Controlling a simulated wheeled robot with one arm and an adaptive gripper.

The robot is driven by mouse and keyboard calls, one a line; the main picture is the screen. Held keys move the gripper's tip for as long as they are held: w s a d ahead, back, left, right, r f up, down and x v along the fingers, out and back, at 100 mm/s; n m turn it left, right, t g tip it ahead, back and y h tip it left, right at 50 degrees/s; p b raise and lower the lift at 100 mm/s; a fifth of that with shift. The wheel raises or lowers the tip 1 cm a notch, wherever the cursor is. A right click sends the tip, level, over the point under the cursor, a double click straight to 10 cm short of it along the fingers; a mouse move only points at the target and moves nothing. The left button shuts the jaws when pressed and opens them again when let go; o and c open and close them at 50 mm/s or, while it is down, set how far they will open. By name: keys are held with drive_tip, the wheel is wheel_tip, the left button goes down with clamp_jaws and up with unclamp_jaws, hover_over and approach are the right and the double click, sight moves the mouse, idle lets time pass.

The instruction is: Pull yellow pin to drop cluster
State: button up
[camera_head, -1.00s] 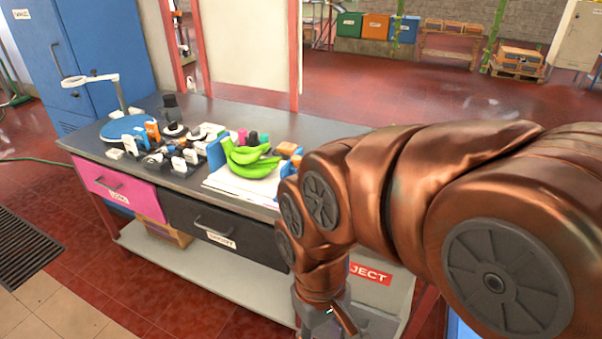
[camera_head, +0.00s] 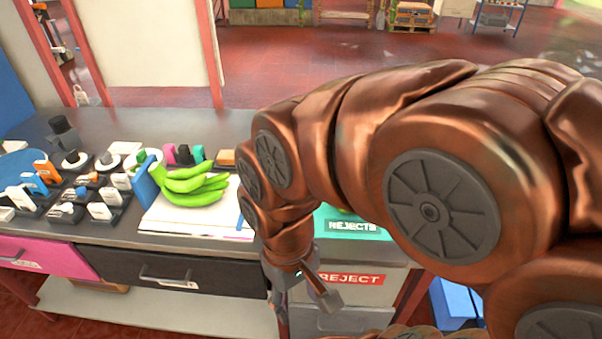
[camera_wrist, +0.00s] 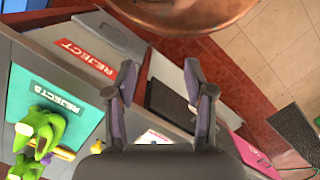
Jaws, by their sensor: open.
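No yellow pin can be made out for certain. A small yellow piece (camera_wrist: 65,153) shows beside green bananas (camera_wrist: 40,130) at the lower left of the wrist view; I cannot tell if it is the pin. These bananas are at the teal REJECTS tray (camera_wrist: 62,92). Another green banana cluster (camera_head: 190,184) lies on a white board on the bench in the head view. My gripper (camera_head: 302,288) is open and empty in front of the bench, by the REJECT drawer. Its two fingers stand apart in the wrist view (camera_wrist: 161,88).
The dark bench (camera_head: 130,121) carries several small devices at left. The teal tray (camera_head: 322,226) is partly hidden behind my arm. Below are a pink drawer (camera_head: 45,256), a black drawer (camera_head: 215,275) and a red REJECT label (camera_head: 352,279). Red floor behind the bench is open.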

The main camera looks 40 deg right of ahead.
drive_tip(key=w+m, duration=0.2)
drive_tip(key=w, duration=0.1)
drive_tip(key=w+d+r+m+y, duration=0.1)
drive_tip(key=w, duration=0.3)
drive_tip(key=w+m, duration=0.2)
drive_tip(key=w, duration=0.2)
drive_tip(key=shift+w+d+r+m+y, duration=0.1)
drive_tip(key=shift+d+r+m+y, duration=0.2)
drive_tip(key=shift+d, duration=0.1)
drive_tip(key=w+d+m+t+y, duration=0.1)
drive_tip(key=w+d+m+y, duration=0.1)
drive_tip(key=w+d+m, duration=0.6)
drive_tip(key=w+d+f+m+t, duration=0.1)
drive_tip(key=w+d+f+m, duration=0.3)
drive_tip(key=d, duration=0.4)
drive_tip(key=w+d+f+m+t, duration=0.1)
drive_tip(key=w+d+f+m, duration=0.1)
drive_tip(key=w+d+m, duration=0.35)
drive_tip(key=shift+n+y, duration=0.3)
drive_tip(key=shift+n, duration=0.45)
drive_tip(key=shift+w+a+f+p, duration=0.15)
drive_tip(key=shift+w+f+p, duration=0.2)
drive_tip(key=shift+f, duration=0.8)
drive_tip(key=shift+w+a+f+p, duration=0.25)
drive_tip(key=shift+f+p, duration=0.2)
drive_tip(key=shift+f, duration=0.7)
drive_tip(key=shift+w+a+f+p, duration=0.1)
drive_tip(key=shift+w+f+p, duration=0.3)
drive_tip(key=shift+f, duration=0.75)
